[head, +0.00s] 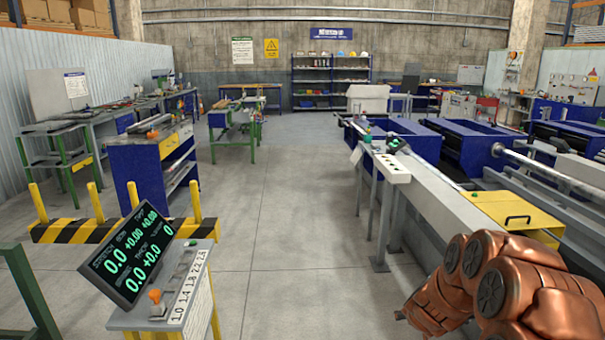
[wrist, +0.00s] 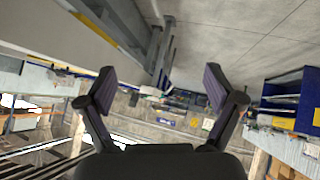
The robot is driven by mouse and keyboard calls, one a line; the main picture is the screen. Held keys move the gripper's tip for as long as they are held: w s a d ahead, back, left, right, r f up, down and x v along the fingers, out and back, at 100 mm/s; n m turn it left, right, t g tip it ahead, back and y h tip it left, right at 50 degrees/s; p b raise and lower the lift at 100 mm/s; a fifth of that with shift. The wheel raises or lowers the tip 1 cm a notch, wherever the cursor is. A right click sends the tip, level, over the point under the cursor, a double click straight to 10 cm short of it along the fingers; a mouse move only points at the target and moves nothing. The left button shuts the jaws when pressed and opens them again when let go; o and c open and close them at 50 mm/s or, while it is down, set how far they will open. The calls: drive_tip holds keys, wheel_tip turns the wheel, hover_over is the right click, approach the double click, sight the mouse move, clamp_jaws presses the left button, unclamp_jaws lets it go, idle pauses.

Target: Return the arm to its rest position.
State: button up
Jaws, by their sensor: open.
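My gripper (wrist: 158,88) shows in the wrist view with its two dark fingers spread wide apart. Nothing is between the fingers, and only the distant hall shows behind them. The wrist view is turned over, with the floor at the top. In the head view my copper-coloured arm (head: 510,285) is folded at the lower right, and the gripper itself is not visible there.
The long runout table (head: 425,205) with a yellow cover (head: 512,212) runs along the right, close to my arm. A display stand (head: 140,255) and a striped barrier (head: 75,231) are on the left. The grey floor (head: 290,230) between is clear.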

drive_tip(key=s+a+r+n+g+y, duration=0.1)
drive_tip(key=s+a+r+g+y, duration=0.15)
drive_tip(key=s+a+r, duration=0.45)
drive_tip(key=s+a+r+n+g+y, duration=0.1)
drive_tip(key=s+a+r+y, duration=0.25)
drive_tip(key=s+a, duration=0.6)
drive_tip(key=s+r+m+g+h, duration=0.1)
drive_tip(key=s+r+g, duration=0.2)
drive_tip(key=s, duration=1.2)
drive_tip(key=s+d+r+g+h+p, duration=0.1)
drive_tip(key=s+r+g, duration=0.2)
drive_tip(key=s, duration=1.2)
drive_tip(key=shift+d+m+g, duration=0.15)
drive_tip(key=shift+m+g, duration=0.2)
drive_tip(key=shift+m, duration=0.05)
